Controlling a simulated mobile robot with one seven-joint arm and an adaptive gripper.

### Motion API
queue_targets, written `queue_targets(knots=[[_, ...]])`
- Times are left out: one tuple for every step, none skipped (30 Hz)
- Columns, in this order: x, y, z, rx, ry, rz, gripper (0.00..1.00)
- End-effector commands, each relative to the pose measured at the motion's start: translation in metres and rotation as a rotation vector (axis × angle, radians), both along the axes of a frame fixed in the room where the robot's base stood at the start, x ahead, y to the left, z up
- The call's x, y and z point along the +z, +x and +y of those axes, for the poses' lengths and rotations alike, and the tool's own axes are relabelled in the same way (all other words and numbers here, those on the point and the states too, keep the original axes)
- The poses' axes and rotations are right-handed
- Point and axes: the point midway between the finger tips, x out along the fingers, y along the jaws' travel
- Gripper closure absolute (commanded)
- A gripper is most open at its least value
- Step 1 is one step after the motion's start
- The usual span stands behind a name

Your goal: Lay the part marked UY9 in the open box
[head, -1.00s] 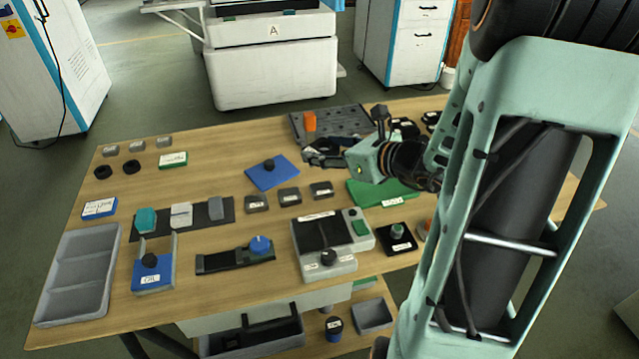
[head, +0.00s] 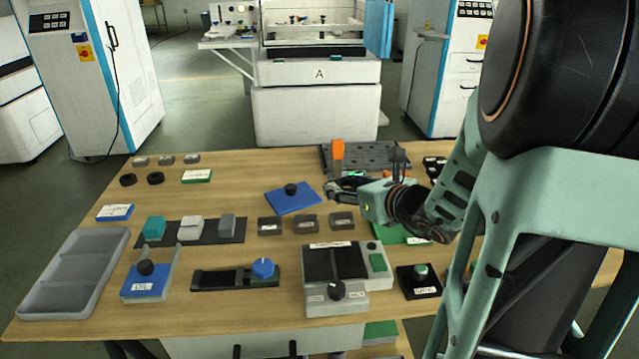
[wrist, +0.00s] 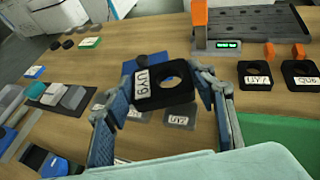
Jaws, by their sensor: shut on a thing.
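My gripper (wrist: 162,98) is shut on a black square part (wrist: 166,82) with a round hole. Its white label appears to read UY9, turned sideways. The part is held between the two blue-grey fingers above the table. In the head view my gripper (head: 345,187) is over the table's back middle, near a blue plate with a black knob (head: 292,198); the part is hard to make out there. A grey open tray with compartments (head: 120,237) lies at the table's left end. A grey case with a dark recess (head: 308,265) stands front centre; I cannot tell which is the open box.
Two similar black labelled parts (wrist: 256,77) lie at the right in the wrist view. A dark slotted plate with an orange block (head: 337,150) is at the back. A blue knobbed holder (head: 147,285), small grey labelled blocks (head: 306,224) and a green plate (wrist: 270,132) crowd the table.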

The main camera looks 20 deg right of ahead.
Motion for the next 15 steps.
queue_targets(knots=[[-0.006,0.010,-0.004,0.000,0.003,-0.002,0.90],[-0.009,0.016,-0.007,0.001,0.002,-0.002,0.90],[-0.012,0.023,-0.011,0.001,0.001,-0.002,0.90],[-0.015,0.028,-0.013,0.001,0.002,-0.002,0.90],[-0.018,0.034,-0.016,0.001,0.001,-0.003,0.90],[-0.021,0.041,-0.019,0.001,0.001,-0.003,0.90],[-0.024,0.047,-0.022,0.001,0.002,-0.003,0.90],[-0.029,0.051,-0.024,0.001,0.002,-0.003,0.90],[-0.038,0.055,-0.026,0.001,0.004,0.000,0.90],[-0.043,0.059,-0.028,0.001,0.003,-0.001,0.90],[-0.048,0.063,-0.029,0.001,0.002,-0.002,0.90],[-0.054,0.068,-0.031,0.001,0.003,-0.001,0.90],[-0.057,0.071,-0.033,0.001,0.002,-0.003,0.90],[-0.061,0.074,-0.034,0.001,0.002,-0.002,0.90],[-0.065,0.077,-0.036,0.001,0.001,-0.003,0.90]])
